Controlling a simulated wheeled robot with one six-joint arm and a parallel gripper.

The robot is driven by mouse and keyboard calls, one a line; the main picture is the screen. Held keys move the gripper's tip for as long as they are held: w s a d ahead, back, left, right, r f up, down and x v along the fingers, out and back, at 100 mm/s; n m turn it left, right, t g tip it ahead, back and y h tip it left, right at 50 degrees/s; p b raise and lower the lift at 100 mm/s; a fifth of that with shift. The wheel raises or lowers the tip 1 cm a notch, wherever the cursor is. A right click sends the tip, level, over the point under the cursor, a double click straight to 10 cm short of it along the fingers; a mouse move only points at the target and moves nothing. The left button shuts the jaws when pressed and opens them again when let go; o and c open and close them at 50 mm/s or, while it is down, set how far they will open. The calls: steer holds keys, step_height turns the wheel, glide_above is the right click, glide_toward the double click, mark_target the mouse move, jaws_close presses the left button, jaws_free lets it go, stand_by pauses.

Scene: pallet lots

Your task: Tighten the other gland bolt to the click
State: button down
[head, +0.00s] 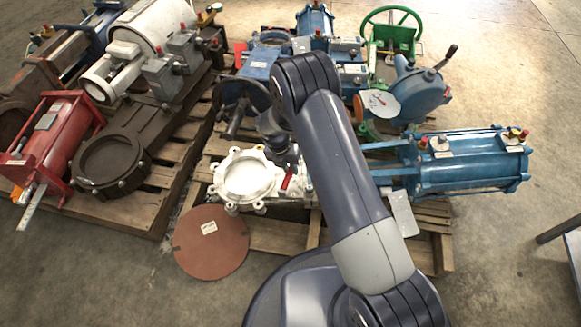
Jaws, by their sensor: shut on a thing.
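A white valve (243,176) with a round open bore and lugs around its rim lies on the middle pallet. Its neck runs right and passes behind my arm. My dark wrist comes down over this neck, and my gripper (287,164) is small and partly hidden there. It is shut on what looks like a slim red tool (287,180), tilted against the white neck. The gland bolts are too small to make out, and I cannot tell whether the tool touches one.
A brown round disc (211,242) leans at the pallet's front edge. Blue cylinder (470,163) lies right, a green handwheel (392,33) stands behind. Red actuator (55,135) and dark brown valve (110,165) lie on the left pallet (150,215). Concrete floor is clear in front left.

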steer(key=shift+w+a+m, duration=0.3)
steer(key=shift+a+m, duration=0.2)
steer(key=shift+a, duration=0.1)
steer(key=shift+b, duration=0.3)
steer(key=shift+w+a+m+b, duration=0.3)
steer(key=shift+a+m, duration=0.3)
steer(key=shift+a, duration=0.05)
steer(key=shift+w+a+f, duration=0.1)
steer(key=shift+a, duration=0.05)
steer(key=shift+w+a+m+g+b, duration=0.3)
steer(key=shift+a+m+b, duration=0.1)
steer(key=shift+m, duration=0.1)
steer(key=shift+w+a+m, duration=0.2)
steer(key=shift+m, duration=0.1)
stand_by(0.4)
steer(key=shift+w+a+m+b, duration=0.25)
steer(key=shift+a+m+b, duration=0.05)
steer(key=shift+a+b, duration=0.05)
steer(key=shift+w+a+f+y, duration=0.1)
steer(key=shift+w+a+y, duration=0.1)
steer(key=shift+y, duration=0.1)
